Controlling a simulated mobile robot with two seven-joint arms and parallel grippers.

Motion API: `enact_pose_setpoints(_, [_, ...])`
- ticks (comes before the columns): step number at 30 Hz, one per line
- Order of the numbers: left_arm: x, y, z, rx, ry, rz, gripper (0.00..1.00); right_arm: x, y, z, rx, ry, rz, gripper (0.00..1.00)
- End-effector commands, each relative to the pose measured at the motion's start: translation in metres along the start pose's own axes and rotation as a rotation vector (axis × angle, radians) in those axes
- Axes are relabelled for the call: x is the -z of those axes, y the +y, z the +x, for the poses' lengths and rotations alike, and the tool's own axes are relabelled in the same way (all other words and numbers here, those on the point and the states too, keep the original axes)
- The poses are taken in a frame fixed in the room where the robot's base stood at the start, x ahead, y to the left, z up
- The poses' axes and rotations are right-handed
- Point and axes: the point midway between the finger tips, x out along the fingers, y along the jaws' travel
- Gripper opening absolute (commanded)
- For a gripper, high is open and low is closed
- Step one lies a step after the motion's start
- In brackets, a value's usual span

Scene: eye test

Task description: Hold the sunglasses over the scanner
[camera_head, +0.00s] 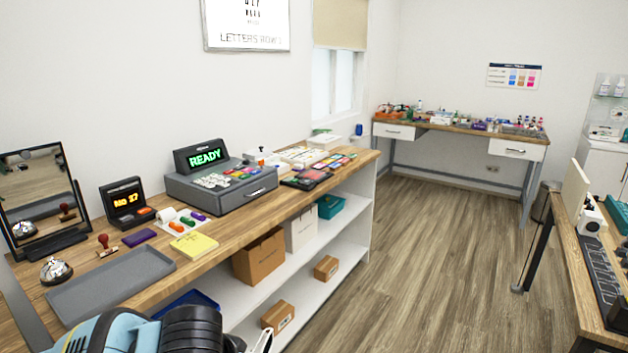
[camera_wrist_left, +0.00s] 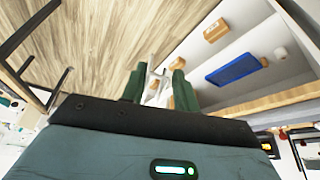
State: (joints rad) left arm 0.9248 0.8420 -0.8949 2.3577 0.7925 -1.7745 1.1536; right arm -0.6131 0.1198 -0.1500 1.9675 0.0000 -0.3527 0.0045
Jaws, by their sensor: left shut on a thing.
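My left gripper (camera_wrist_left: 157,88) has its green fingers shut on a small pale thing (camera_wrist_left: 154,80) in the left wrist view. It is too small to tell for sure whether this is the sunglasses. In the head view my left arm comes in at the bottom edge, and a white, dark-edged piece (camera_head: 263,341) shows at its end, partly cut off, in front of the counter shelves. I cannot pick out a scanner for certain; a small white device with an orange part (camera_head: 260,156) stands behind the cash register (camera_head: 222,188). My right gripper is not in view.
Boxes stand on the shelves below. A desk (camera_head: 592,270) stands at right; the floor (camera_head: 440,250) between is clear.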

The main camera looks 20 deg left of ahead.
Motion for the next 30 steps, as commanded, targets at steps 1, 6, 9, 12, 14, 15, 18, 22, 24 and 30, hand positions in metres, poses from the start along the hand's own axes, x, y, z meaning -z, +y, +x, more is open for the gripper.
enact_pose_setpoints(1, [0.0, 0.0, 0.0, -0.001, 0.0, 0.0, 0.09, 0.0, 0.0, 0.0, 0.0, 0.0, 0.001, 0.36])
enact_pose_setpoints(6, [-0.005, 0.004, 0.01, -0.013, -0.002, 0.002, 0.09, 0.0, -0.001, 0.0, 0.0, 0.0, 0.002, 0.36])
enact_pose_setpoints(9, [-0.012, 0.008, 0.024, -0.028, -0.002, 0.004, 0.09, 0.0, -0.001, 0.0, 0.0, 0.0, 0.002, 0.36])
enact_pose_setpoints(12, [-0.022, 0.011, 0.04, -0.04, 0.001, 0.005, 0.09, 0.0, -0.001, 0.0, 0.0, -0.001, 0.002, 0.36])
enact_pose_setpoints(14, [-0.028, 0.012, 0.051, -0.044, 0.003, 0.005, 0.09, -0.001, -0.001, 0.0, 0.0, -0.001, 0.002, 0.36])
enact_pose_setpoints(15, [-0.033, 0.013, 0.057, -0.045, 0.004, 0.004, 0.09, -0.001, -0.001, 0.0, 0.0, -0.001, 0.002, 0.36])
enact_pose_setpoints(18, [-0.045, 0.012, 0.074, -0.044, 0.004, 0.001, 0.09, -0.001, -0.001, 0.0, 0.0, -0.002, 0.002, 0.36])
enact_pose_setpoints(22, [-0.063, 0.009, 0.092, -0.032, 0.003, -0.001, 0.09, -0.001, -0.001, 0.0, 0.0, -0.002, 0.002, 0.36])
enact_pose_setpoints(24, [-0.071, 0.006, 0.1, -0.023, 0.001, -0.001, 0.09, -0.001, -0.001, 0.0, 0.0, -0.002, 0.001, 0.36])
enact_pose_setpoints(30, [-0.085, 0.001, 0.112, -0.004, 0.0, -0.001, 0.09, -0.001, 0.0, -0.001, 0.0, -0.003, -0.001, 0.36])
